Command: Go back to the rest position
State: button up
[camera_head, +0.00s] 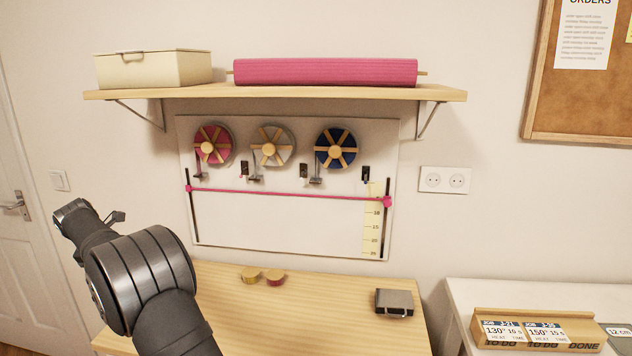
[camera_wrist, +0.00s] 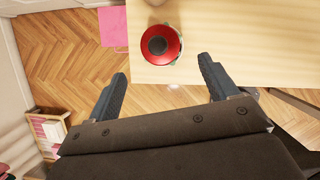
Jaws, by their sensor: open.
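My gripper (camera_wrist: 164,86) is open, its two dark fingers spread wide with nothing between them in the wrist view. It hangs by the edge of the wooden table (camera_wrist: 225,30), partly over the herringbone floor. In the head view my dark arm fills the lower left, in front of the table's left side. The fingers cannot be made out clearly there.
A red round object (camera_wrist: 172,53) with a dark centre sits near the table edge, beyond my fingertips. The wall board (camera_head: 270,220) holds three ribbon spools and a stretched pink ribbon. Two small rolls (camera_head: 275,278) and a grey case (camera_head: 395,301) lie on the table.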

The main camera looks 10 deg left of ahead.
jog(key=x, duration=0.7)
jog(key=shift+f, duration=0.15)
notch_tip(320, 180, up, 5)
jog(key=shift+w+d+f, duration=0.1)
jog(key=w+d+r, duration=0.4)
jog(key=d+r, duration=0.3)
jog(key=d, duration=0.4)
jog(key=w+d+f+m+h, duration=0.15)
jog(key=w+d, duration=0.45)
jog(key=d, duration=0.6)
jog(key=w+d+m, duration=0.3)
jog(key=w+d, duration=0.2)
jog(key=d, duration=0.7)
jog(key=d+f+m+h, duration=0.1)
jog(key=d+m, duration=0.1)
jog(key=d, duration=1.5)
jog(key=s+d+f+m+h, duration=0.1)
jog(key=d+m, duration=0.2)
jog(key=d, duration=1.5)
jog(key=shift+s+g, duration=0.2)
jog(key=shift+g, duration=0.1)
jog(key=shift+a+m+h, duration=0.1)
jog(key=shift+m+h, duration=0.15)
